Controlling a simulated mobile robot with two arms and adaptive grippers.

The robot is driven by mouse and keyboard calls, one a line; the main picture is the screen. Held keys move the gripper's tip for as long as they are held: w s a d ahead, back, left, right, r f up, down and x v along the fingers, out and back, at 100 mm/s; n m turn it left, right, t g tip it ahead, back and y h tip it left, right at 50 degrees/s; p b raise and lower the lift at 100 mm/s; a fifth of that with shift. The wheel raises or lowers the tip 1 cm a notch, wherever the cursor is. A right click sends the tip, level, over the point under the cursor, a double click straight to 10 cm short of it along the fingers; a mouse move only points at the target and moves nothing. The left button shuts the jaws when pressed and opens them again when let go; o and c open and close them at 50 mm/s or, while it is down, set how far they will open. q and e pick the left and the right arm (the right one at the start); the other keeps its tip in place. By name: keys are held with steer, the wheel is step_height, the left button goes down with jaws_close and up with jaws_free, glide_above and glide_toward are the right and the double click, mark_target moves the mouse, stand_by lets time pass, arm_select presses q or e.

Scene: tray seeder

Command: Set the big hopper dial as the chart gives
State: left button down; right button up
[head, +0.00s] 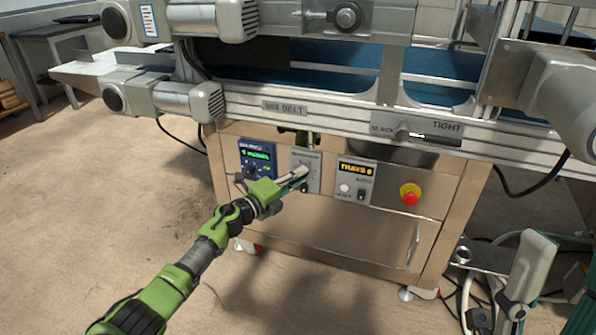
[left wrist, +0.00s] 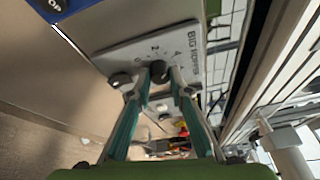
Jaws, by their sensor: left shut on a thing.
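The big hopper dial is a small dark knob (left wrist: 160,72) on a pale plate (left wrist: 125,55), whose partly visible lettering begins "BIG HOPP". Marks ring the knob, but its setting is too small to read. In the head view the plate (head: 309,160) sits on the machine front between a blue panel and a yellow display. My left gripper (head: 302,174) reaches it from the lower left and hides the knob there. In the left wrist view its fingers (left wrist: 160,88) are closed on either side of the knob. My right gripper is not in view. I cannot identify the chart.
The blue panel with a green display (head: 257,157) is left of the plate. The yellow-lettered display panel (head: 355,180) and a red stop button (head: 410,194) are to the right. The "SLACK/TIGHT" lever (head: 405,131) and conveyor rail (head: 330,113) run above. Floor at left is open.

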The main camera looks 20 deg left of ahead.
arm_select(q)
steer(key=shift+d+m+g+y+p, duration=0.1)
steer(key=shift+m+g+y+p, duration=0.35)
steer(key=shift+m+p, duration=1.2)
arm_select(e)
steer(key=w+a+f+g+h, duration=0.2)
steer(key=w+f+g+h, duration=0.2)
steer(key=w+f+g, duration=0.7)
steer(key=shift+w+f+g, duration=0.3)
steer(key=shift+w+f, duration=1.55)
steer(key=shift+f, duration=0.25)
arm_select(q)
steer(key=shift+n, duration=0.25)
steer(key=c, duration=1.9)
jaws_free()
steer(key=shift+s, duration=0.1)
steer(key=v, duration=1.2)
